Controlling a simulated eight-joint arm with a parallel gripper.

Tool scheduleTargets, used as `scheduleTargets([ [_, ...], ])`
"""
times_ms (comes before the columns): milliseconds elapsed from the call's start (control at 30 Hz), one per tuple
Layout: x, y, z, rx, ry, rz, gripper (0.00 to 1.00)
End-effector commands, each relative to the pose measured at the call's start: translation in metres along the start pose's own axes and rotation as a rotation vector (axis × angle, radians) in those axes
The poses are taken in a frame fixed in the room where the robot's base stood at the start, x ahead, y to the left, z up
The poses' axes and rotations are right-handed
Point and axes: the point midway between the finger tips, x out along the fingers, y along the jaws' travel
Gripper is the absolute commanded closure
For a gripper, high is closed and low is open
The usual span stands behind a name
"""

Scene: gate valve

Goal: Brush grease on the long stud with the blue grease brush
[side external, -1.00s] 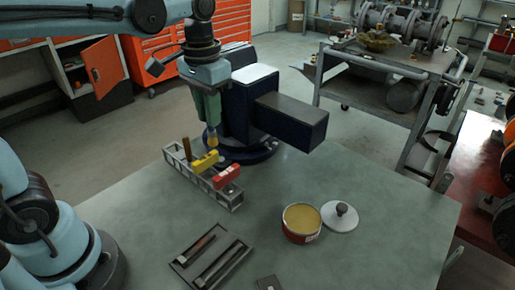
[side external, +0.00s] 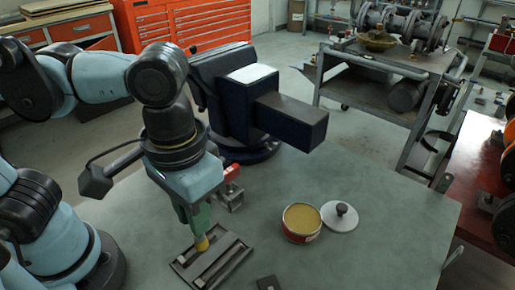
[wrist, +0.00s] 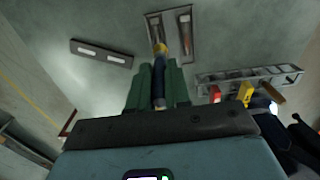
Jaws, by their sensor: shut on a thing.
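My gripper (side external: 199,222) has green fingers and points down over the dark tray (side external: 180,262). It is shut on the grease brush (wrist: 158,95), whose dark bluish handle runs between the fingers in the wrist view. The brush's yellow tip (side external: 202,244) points down and overlaps the tray's edge in both views. I cannot tell whether it touches anything. The tray lies flat and has two long slots. A brownish stud (wrist: 185,32) lies in one slot in the wrist view. Which stud is the long one is unclear, as the brush partly hides the other slot.
The open grease tin (side external: 302,221) stands right of my gripper, beside its lid (side external: 341,217). A rack (wrist: 235,77) holds red and yellow brush blocks. A dark blue vise (side external: 255,110) stands behind. A small dark block (side external: 268,284) sits at the front. The right tabletop is clear.

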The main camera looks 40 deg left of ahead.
Motion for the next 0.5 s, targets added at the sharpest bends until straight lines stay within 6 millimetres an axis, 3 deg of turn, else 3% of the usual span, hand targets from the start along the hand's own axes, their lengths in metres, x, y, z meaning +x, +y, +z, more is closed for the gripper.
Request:
scheduleTargets([
  [200,0.004,0.006,0.018,-0.002,0.000,0.000,1.00],
  [500,0.020,0.006,0.019,-0.005,0.000,0.000,1.00],
])
